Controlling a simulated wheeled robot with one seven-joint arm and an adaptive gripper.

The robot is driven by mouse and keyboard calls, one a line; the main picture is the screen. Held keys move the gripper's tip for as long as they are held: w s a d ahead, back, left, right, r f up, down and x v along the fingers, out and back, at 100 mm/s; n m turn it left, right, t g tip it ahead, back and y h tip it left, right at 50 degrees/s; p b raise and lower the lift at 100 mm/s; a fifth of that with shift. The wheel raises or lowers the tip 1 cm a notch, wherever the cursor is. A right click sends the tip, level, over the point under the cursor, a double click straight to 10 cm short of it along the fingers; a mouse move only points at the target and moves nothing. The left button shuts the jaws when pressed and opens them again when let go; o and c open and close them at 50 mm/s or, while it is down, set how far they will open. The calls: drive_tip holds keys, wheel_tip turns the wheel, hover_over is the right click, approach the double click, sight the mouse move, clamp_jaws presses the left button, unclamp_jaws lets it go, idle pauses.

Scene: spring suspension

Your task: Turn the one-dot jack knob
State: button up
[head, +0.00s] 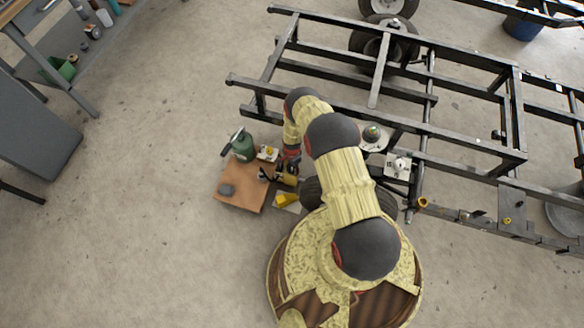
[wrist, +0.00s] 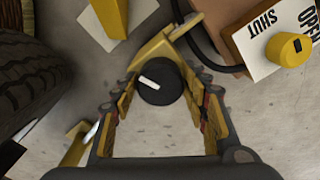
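In the wrist view, a round black knob (wrist: 157,88) with a white line on its top sits between the two fingertips of my gripper (wrist: 160,97). A yellow bracket (wrist: 153,50) lies just behind the knob. I see no dot marking on the knob, so I cannot tell if it is the one-dot knob. In the head view, my gripper (head: 288,170) is low beside the brown board (head: 241,194); the knob is not clear there.
A yellow knob (wrist: 294,48) on a white plate lettered OPEN and SHUT is at the wrist view's upper right. A yellow part (wrist: 111,15) is at its upper left, a tyre (wrist: 30,75) at its left. A green canister (head: 243,147) and black frame (head: 400,110) stand nearby.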

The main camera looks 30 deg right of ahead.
drive_tip(key=o, duration=0.3)
drive_tip(key=shift+r, duration=0.15)
wheel_tip(320, 180, up, 12)
drive_tip(key=shift+f, duration=0.15)
idle(0.5)
